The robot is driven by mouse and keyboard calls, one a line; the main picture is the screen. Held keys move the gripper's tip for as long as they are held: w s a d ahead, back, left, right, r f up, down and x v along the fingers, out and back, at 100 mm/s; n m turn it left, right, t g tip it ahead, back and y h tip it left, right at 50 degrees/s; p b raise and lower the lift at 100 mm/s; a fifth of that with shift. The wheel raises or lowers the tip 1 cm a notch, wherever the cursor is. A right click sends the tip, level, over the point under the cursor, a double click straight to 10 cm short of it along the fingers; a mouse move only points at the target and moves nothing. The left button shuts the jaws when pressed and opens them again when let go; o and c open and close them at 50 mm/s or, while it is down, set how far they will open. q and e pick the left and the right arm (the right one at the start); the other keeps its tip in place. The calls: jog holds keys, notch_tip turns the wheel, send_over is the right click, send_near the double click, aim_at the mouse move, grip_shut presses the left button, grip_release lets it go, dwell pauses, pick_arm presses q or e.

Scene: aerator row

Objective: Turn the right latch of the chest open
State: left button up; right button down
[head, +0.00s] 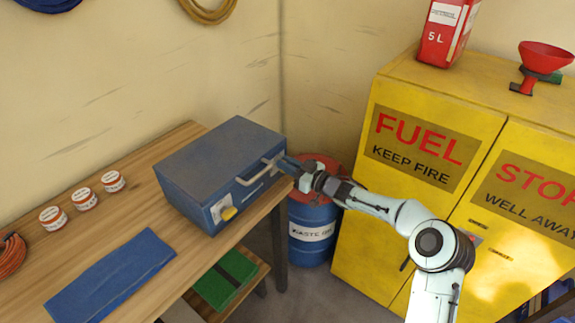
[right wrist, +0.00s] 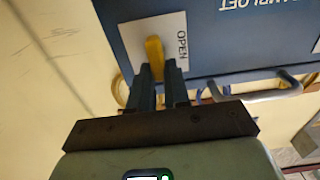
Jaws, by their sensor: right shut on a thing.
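The blue chest (head: 222,160) stands closed on the wooden bench. Its right latch is hidden behind my right gripper (head: 286,164) in the head view. In the right wrist view the right latch (right wrist: 154,52) is a yellow lever on a white plate marked OPEN (right wrist: 170,36). My right gripper's dark fingers are shut on the lever, one on each side of it. The left latch (head: 229,213), also yellow on a pale plate, shows on the chest's front. My left gripper is not in view.
The chest's carry handle (head: 262,171) sticks out close beside my right gripper. A blue drum (head: 312,215) and a yellow fuel cabinet (head: 345,240) stand right of the bench. A blue cloth (head: 112,278) and several small tins (head: 84,199) lie on the bench (head: 150,210).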

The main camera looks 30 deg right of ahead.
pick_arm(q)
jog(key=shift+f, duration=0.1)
pick_arm(e)
jog(key=shift+f, duration=0.1)
pick_arm(q)
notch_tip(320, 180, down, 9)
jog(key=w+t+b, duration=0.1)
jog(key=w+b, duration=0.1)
jog(key=b, duration=0.9)
pick_arm(e)
jog(key=n+b, duration=0.1)
jog(key=n, duration=0.4)
jog(key=a+f+n+b, duration=0.1)
jog(key=n, duration=0.5)
jog(key=f+n+b, duration=0.1)
jog(key=n, duration=0.4)
jog(key=shift+s+a, duration=0.2)
jog(key=shift+s, duration=0.1)
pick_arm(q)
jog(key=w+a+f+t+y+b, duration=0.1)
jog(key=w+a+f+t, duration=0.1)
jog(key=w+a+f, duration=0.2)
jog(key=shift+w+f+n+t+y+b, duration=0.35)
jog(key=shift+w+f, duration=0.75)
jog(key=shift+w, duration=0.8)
pick_arm(e)
jog(key=shift+r+n, duration=0.1)
jog(key=shift+n, duration=0.9)
jog(key=shift+d+r, duration=0.1)
